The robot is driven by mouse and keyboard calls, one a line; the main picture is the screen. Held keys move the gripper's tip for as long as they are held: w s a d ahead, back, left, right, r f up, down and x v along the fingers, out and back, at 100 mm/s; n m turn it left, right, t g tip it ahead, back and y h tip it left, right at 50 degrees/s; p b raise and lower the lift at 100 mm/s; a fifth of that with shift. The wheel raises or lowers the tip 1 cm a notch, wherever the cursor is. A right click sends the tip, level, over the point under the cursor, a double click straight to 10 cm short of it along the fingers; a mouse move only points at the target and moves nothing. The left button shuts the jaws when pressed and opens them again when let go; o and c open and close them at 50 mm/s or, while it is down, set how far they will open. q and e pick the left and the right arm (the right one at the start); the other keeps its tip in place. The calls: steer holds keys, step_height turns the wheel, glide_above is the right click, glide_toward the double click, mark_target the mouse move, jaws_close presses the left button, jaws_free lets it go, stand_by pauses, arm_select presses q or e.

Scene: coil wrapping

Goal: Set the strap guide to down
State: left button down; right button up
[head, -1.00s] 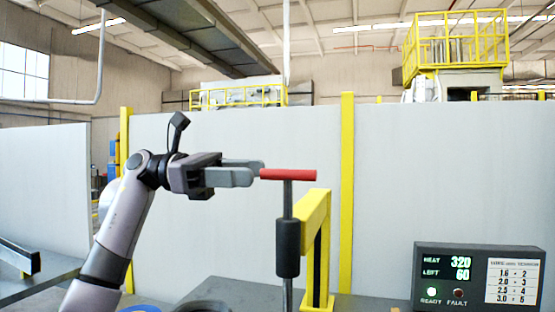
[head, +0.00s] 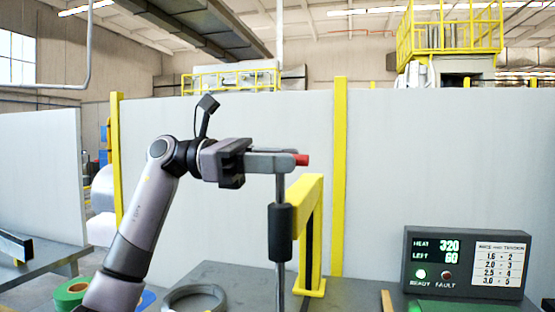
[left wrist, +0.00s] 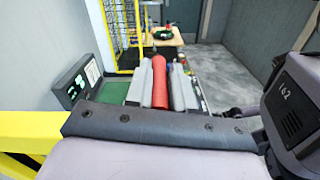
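The strap guide is a dark vertical rod with a black sleeve (head: 280,232) and a red crossbar handle (head: 302,160) on top. It stands upright beside a yellow post. My left gripper (head: 285,161) comes in from the left at the height of the handle. Its grey fingers lie along both sides of the red bar and hide most of it; only the right end sticks out. In the left wrist view, the red handle (left wrist: 160,82) lies between the two fingers with no clear gap. The rod's lower end is out of frame. My right gripper is not in view.
A control box (head: 464,262) reading HEAT 320 and LEFT 60, with a green lamp lit, stands at the right. The yellow post (head: 312,235) is just right of the rod. A grey ring (head: 194,293) and a green roll (head: 72,292) lie at lower left. Pale panels stand behind.

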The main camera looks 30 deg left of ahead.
mark_target(278, 204)
arm_select(q)
steer(key=shift+w+f, duration=0.1)
steer(key=shift+f, duration=0.15)
step_height(278, 204, down, 4)
steer(key=b, duration=0.3)
steer(key=c, duration=1.1)
jaws_free()
steer(key=shift+f, duration=0.1)
steer(key=shift+o, duration=0.2)
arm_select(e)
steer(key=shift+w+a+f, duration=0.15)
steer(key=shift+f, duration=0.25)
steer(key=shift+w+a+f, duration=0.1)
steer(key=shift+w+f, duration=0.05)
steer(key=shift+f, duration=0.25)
arm_select(q)
steer(key=v, duration=0.7)
steer(key=shift+a, duration=0.15)
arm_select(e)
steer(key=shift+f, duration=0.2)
